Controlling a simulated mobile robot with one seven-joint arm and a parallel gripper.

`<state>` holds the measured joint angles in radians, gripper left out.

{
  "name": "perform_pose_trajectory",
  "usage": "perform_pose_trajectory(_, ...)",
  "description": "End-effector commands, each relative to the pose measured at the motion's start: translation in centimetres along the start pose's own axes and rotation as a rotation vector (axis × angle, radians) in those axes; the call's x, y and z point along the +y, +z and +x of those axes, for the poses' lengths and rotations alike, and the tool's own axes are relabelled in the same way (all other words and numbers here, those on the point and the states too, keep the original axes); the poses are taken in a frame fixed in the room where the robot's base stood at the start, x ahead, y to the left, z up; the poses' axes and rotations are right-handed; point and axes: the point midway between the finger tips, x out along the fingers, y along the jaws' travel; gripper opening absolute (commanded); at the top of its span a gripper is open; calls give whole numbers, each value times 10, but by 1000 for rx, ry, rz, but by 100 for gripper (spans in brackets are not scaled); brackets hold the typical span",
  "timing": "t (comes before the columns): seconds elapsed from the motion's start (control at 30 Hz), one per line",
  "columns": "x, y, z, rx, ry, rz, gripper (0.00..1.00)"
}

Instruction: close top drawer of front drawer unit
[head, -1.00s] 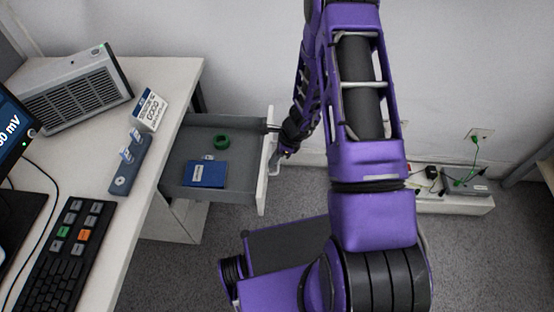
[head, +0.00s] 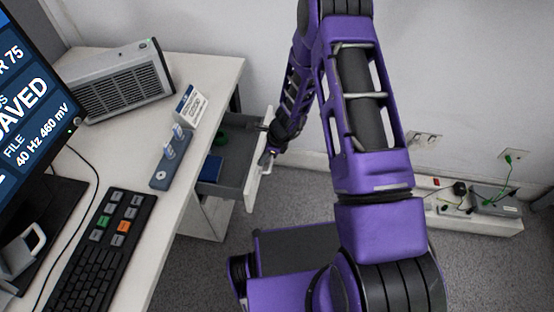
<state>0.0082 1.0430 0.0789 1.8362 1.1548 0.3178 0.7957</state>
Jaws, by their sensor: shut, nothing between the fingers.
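The top drawer (head: 235,182) of the drawer unit (head: 205,216) under the desk is partly open, sticking out past the desk's right edge. Its white front panel (head: 256,187) faces right.
The white desk (head: 170,215) holds a keyboard (head: 105,245), a monitor (head: 32,100), a vent box (head: 120,85), a blue stand (head: 170,172) and a label card (head: 190,105). A power strip (head: 470,212) lies by the wall at right.

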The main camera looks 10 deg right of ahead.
Motion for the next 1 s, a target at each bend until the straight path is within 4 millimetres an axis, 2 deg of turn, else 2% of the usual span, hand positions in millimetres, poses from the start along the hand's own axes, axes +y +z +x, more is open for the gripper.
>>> perform_pose_trajectory(0.03,1,12,3,-2,2,-6,0)
perform_pose_trajectory(0.3,2,66,24,0,2,-6,0)
perform_pose_trajectory(0.5,0,94,36,0,0,-4,0)
perform_pose_trajectory(0.7,0,108,43,0,0,-2,0)
perform_pose_trajectory(1.0,0,112,44,0,0,0,0)
